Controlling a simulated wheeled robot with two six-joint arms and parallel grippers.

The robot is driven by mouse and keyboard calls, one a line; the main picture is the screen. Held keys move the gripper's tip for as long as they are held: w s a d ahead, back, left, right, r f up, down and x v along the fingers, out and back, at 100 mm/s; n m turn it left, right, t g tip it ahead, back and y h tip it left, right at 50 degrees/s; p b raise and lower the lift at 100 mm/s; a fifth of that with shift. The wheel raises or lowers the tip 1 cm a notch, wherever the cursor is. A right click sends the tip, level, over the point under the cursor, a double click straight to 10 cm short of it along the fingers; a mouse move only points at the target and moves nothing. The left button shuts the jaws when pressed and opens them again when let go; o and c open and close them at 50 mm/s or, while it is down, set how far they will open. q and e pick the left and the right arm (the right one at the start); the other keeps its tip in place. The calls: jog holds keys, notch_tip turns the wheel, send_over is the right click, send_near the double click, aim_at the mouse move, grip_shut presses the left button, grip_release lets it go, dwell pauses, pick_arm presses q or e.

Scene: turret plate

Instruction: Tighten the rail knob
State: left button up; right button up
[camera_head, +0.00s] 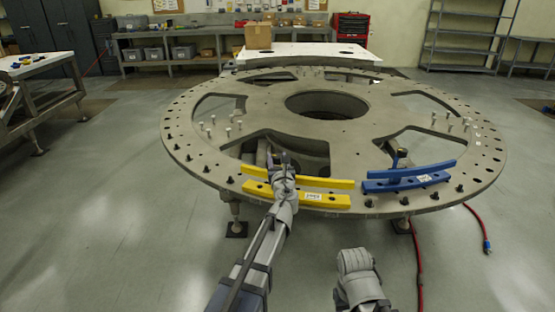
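Two yellow rail pieces (330,183) lie one behind the other along the near edge of the turret plate (350,145). My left gripper (281,160) is over these pieces, left of their middle, at a small dark knob that it mostly hides. I cannot tell whether its fingers are closed on the knob. To the right, two blue rail pieces (432,170) have a dark knob (400,154) standing upright between them. Part of my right arm shows low in the middle, apart from the plate; I cannot make out its gripper.
Several black bolts line the plate's near rim, and several pale pins (212,128) stand on it. The plate has large cut-outs and a round centre hole. A red hose (419,265) lies on the floor at right. A work table (40,68) stands left, a cardboard box (258,36) behind.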

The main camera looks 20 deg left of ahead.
pick_arm(q)
jog(key=o, duration=0.4)
jog(key=v, duration=0.8)
